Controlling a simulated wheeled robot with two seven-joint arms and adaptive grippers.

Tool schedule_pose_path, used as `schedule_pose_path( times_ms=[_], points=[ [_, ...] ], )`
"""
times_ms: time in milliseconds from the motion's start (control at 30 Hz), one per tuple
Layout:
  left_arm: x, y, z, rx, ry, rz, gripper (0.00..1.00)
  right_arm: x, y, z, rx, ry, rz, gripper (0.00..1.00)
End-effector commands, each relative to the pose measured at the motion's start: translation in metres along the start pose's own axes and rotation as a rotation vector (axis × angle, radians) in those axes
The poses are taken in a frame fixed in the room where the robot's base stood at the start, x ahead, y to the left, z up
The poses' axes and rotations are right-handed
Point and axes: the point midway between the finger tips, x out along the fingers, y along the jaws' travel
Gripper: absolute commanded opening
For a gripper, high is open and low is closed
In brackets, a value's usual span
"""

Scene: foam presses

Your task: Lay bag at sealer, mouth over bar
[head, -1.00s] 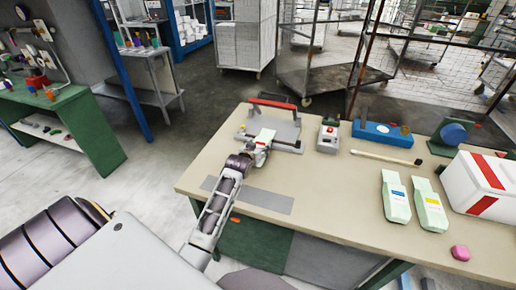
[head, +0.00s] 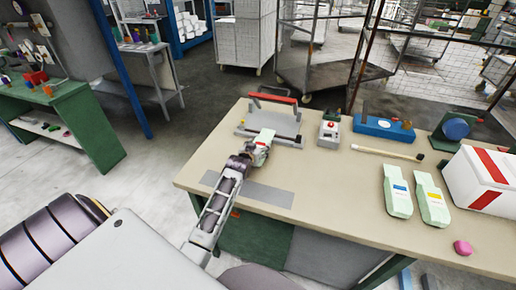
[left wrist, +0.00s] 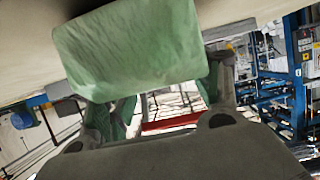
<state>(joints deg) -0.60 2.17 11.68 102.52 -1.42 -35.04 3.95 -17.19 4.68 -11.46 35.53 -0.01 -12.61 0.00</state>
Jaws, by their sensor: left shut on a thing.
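My left gripper (head: 254,154) is shut on a pale green bag (head: 265,135) with a red mark. The bag is in front of the sealer (head: 287,126), a grey base with a raised red handle (head: 272,97), and its far end overlaps the sealer's front edge in the head view. I cannot tell whether it touches the sealer or hangs above it. In the left wrist view the green bag (left wrist: 135,45) fills the upper middle, between the fingers of my left gripper (left wrist: 165,100). The bag's mouth is not clear. My right gripper is not in view.
A grey mat (head: 262,193) lies on the beige table (head: 330,205). Right of the sealer stand a small box with a red button (head: 329,130) and a blue device (head: 384,128). A stick (head: 385,153), two pale bags (head: 397,190) (head: 431,198) and a white-red box (head: 484,180) lie further right.

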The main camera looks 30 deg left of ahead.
Motion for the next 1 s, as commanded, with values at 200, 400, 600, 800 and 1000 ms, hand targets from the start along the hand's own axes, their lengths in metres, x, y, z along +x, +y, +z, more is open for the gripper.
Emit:
schedule_pose_path(
  times_ms=[200, 400, 600, 800, 1000],
  points=[
    [0.0, 0.0, 0.0, 0.0, 0.0, 0.0, 0.86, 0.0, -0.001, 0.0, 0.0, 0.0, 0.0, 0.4],
    [0.0, 0.0, 0.0, 0.0, 0.0, 0.0, 0.89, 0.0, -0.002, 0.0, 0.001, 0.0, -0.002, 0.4],
    [0.0, 0.0, 0.0, 0.0, -0.001, 0.0, 0.89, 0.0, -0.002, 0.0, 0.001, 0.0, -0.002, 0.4],
    [-0.005, 0.0, 0.0, 0.0, 0.0, 0.0, 0.89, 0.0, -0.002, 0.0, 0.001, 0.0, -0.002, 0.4],
    [-0.019, 0.0, 0.001, 0.0, -0.001, 0.0, 0.89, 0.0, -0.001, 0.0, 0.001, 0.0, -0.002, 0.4]
  ],
)
